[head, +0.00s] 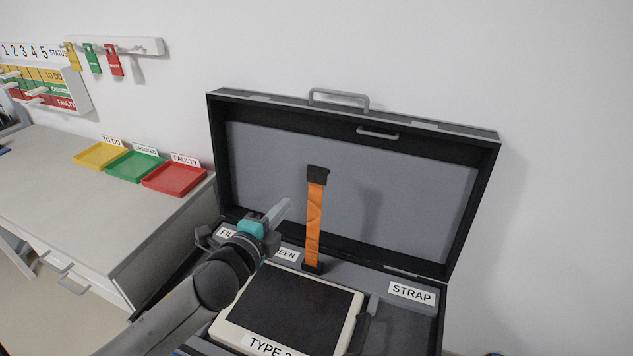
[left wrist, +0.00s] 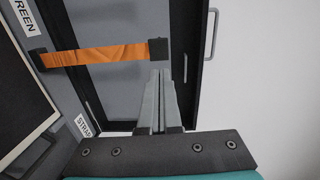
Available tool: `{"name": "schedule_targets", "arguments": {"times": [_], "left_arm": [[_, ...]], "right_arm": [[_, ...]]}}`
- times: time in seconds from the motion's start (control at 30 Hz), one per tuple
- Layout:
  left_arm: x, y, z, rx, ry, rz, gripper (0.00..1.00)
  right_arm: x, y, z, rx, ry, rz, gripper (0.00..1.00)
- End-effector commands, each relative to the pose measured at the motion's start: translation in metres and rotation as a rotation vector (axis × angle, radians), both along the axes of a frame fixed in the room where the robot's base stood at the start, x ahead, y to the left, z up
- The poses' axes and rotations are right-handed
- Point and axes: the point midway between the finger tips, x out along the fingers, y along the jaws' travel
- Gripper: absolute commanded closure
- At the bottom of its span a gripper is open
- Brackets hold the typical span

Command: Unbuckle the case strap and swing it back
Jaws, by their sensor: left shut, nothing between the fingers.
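The orange strap (head: 314,212) stands up against the inside of the open case lid (head: 400,175), its lower end at a black mount on the divider and its black buckle end (head: 317,174) at the top. It also shows in the left wrist view (left wrist: 100,56), with the buckle end (left wrist: 158,50) just beyond my fingertips. My left gripper (head: 279,211) is shut and empty, left of the strap and apart from it in the head view. It shows in the left wrist view (left wrist: 160,80) too. My right gripper is not in view.
A device (head: 290,305) with a dark screen sits in the case, beside a STRAP label (head: 411,293). At left, a counter (head: 60,185) holds yellow, green and red trays (head: 174,179). Tags hang from a wall rail (head: 130,46). The wall right of the case is bare.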

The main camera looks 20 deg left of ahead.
Motion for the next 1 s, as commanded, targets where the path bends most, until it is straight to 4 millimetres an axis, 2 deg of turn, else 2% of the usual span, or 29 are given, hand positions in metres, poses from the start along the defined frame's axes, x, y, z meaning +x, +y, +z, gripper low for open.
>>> {"name": "schedule_targets", "arguments": {"times": [0.13,0.27,1.0], "left_arm": [[0.001,-0.001,0.000,0.024,-0.007,-0.013,1.00],[0.013,0.000,-0.001,0.022,-0.007,-0.011,1.00],[0.113,0.005,-0.017,0.017,-0.006,-0.010,1.00]], "right_arm": [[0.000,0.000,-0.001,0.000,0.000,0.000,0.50],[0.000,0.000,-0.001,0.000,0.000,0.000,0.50],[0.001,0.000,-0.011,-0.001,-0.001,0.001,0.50]]}}
